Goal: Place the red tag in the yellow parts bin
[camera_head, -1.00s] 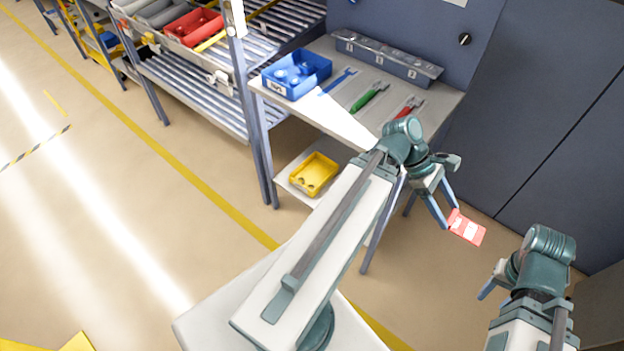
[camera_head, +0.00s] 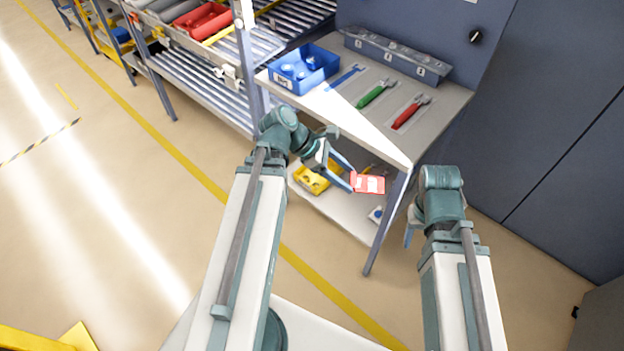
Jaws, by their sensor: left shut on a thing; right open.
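The red tag (camera_head: 369,184) with white patches is held at the fingertips of my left gripper (camera_head: 345,177), which is shut on it. It is in the air in front of the workbench's lower shelf. The yellow parts bin (camera_head: 311,181) sits on that lower shelf, partly hidden behind my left gripper and arm. In the picture the tag is to the right of the bin and apart from it. My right gripper (camera_head: 412,230) is open at the right, mostly hidden behind its own arm, apart from the tag.
The workbench top (camera_head: 425,140) holds a blue bin (camera_head: 303,70), a blue tool, green pliers (camera_head: 376,92) and red pliers (camera_head: 411,112). A bench leg (camera_head: 385,225) stands near the tag. A small white-and-blue item (camera_head: 376,215) lies on the lower shelf (camera_head: 345,217). A roller rack is at upper left.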

